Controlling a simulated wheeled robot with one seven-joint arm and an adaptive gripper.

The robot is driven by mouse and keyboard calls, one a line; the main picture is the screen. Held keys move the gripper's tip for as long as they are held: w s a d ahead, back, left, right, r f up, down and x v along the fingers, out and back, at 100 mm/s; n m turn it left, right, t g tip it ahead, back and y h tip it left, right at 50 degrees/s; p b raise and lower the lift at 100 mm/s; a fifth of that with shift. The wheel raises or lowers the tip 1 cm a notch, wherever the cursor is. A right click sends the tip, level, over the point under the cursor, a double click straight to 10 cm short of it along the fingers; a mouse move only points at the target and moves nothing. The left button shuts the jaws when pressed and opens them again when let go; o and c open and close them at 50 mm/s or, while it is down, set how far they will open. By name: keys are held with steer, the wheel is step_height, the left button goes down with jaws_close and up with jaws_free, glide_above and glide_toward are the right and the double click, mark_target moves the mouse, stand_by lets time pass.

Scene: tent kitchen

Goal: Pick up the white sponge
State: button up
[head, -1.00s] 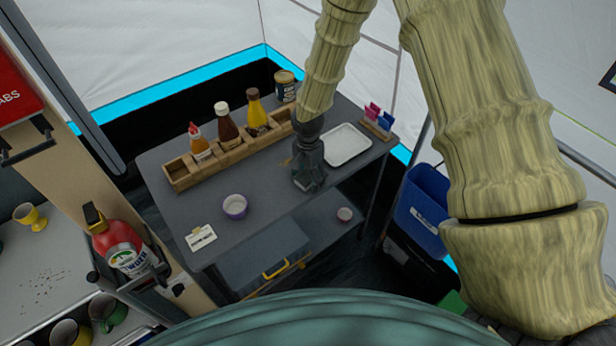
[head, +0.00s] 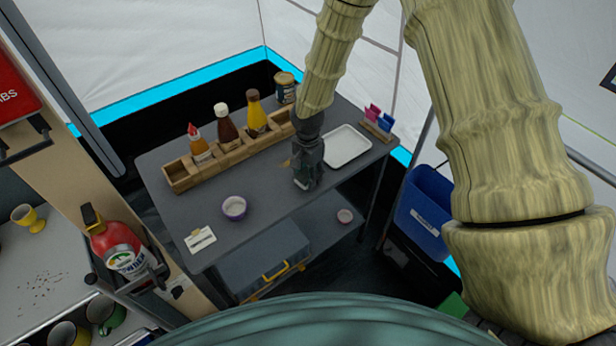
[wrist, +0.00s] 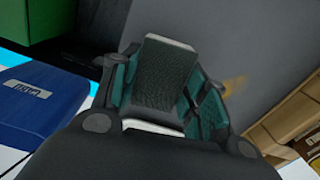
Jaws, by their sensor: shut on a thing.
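My gripper (wrist: 160,100) is shut on a block with a dark, textured face and pale edges, which I take to be the white sponge (wrist: 165,78). In the wrist view the sponge sits between the two teal-padded fingers. In the head view my gripper (head: 308,180) points down over the middle of the grey table (head: 190,205), left of a white tray. The sponge cannot be made out there, hidden by the gripper. I cannot tell whether it touches the tabletop.
A wooden rack (head: 185,176) with sauce bottles stands behind my gripper. A white tray (head: 347,146) lies close on its right, a purple bowl (head: 234,208) to its left. A blue bin (head: 424,208) stands right of the table. The front-left tabletop is mostly clear.

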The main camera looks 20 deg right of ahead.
steer(key=shift+r, duration=0.45)
steer(key=s+a+r+b, duration=0.1)
steer(key=s+a+b, duration=0.1)
steer(key=s, duration=0.5)
steer(key=s+a+r+b, duration=0.1)
steer(key=s+a+b, duration=0.1)
steer(key=s, duration=0.6)
steer(key=shift+s+a+r+b, duration=0.15)
steer(key=shift+a+r+b, duration=0.25)
steer(key=shift+b, duration=0.1)
steer(key=shift+o, duration=0.3)
